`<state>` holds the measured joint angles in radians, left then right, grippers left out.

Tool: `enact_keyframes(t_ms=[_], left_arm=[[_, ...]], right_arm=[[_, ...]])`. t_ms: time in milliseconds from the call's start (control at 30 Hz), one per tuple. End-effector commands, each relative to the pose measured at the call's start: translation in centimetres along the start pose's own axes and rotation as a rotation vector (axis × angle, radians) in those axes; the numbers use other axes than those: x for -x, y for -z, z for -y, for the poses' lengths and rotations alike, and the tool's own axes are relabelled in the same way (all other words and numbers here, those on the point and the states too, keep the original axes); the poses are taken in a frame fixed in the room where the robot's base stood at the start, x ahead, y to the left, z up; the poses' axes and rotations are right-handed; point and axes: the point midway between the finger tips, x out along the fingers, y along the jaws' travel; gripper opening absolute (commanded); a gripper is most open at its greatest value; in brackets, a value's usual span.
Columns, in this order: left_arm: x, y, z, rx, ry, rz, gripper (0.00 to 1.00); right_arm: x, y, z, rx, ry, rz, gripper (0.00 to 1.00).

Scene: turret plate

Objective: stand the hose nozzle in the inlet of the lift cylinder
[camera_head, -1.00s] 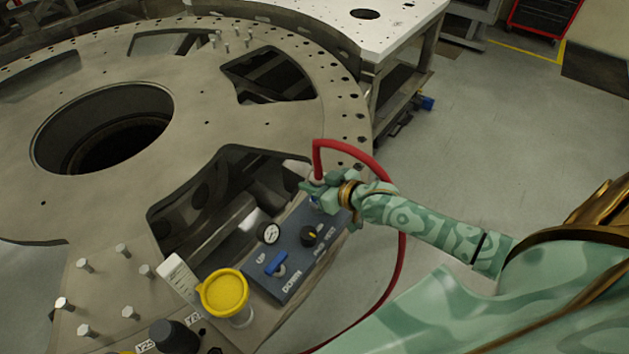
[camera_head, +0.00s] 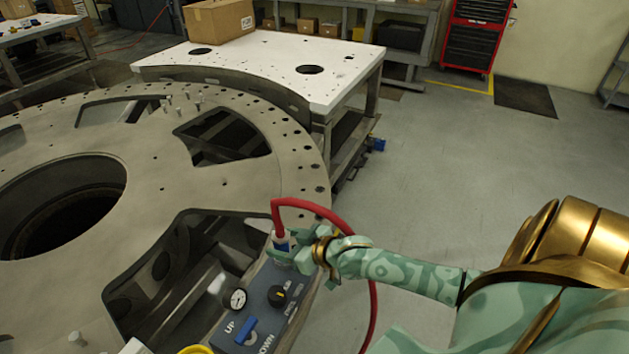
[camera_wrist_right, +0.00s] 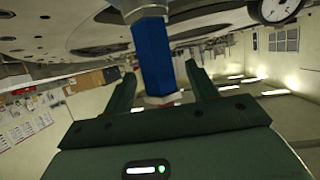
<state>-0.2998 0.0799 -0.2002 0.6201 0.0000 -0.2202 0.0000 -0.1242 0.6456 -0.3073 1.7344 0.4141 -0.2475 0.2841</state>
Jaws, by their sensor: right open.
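The hose nozzle (camera_head: 282,240) stands about upright at the far end of the blue control panel, with the red hose (camera_head: 330,212) rising from its top. In the right wrist view its blue body (camera_wrist_right: 153,55) meets a grey metal collar (camera_wrist_right: 140,8), which looks like the inlet; how deep it sits cannot be told. My right gripper (camera_head: 293,254) is at the nozzle. In the wrist view its fingers (camera_wrist_right: 160,76) are apart, one on each side of the blue body, with gaps showing. My left gripper is not in view.
The control panel (camera_head: 262,300) has a gauge (camera_head: 235,299), a black knob (camera_head: 278,295) and a blue lever (camera_head: 245,330). The large turret plate (camera_head: 150,195) has wide openings beside it. A white-topped table (camera_head: 270,65) stands behind. Open floor lies to the right.

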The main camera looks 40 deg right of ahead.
Motion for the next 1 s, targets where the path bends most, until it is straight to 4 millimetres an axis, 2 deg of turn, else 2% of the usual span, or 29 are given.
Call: enact_keyframes(t_ms=[33, 200, 433, 633, 933, 1000], left_arm=[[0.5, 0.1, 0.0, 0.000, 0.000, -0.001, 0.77], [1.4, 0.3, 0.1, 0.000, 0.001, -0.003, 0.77], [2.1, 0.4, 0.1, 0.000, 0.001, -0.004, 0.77], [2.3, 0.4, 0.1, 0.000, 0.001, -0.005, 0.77], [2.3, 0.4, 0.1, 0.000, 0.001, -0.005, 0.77], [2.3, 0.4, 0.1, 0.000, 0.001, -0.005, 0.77]], right_arm=[[1.5, 0.1, 0.0, 0.000, 0.000, 0.003, 0.57], [6.4, 0.0, 0.1, 0.001, 0.001, 0.005, 0.57], [11.3, 0.1, 0.0, 0.000, 0.001, 0.003, 0.57], [13.1, 0.0, 0.0, 0.000, 0.001, 0.001, 0.57], [13.3, 0.0, 0.0, 0.017, 0.000, 0.001, 0.57], [13.3, -1.3, -0.8, 0.072, -0.019, 0.031, 0.57]])
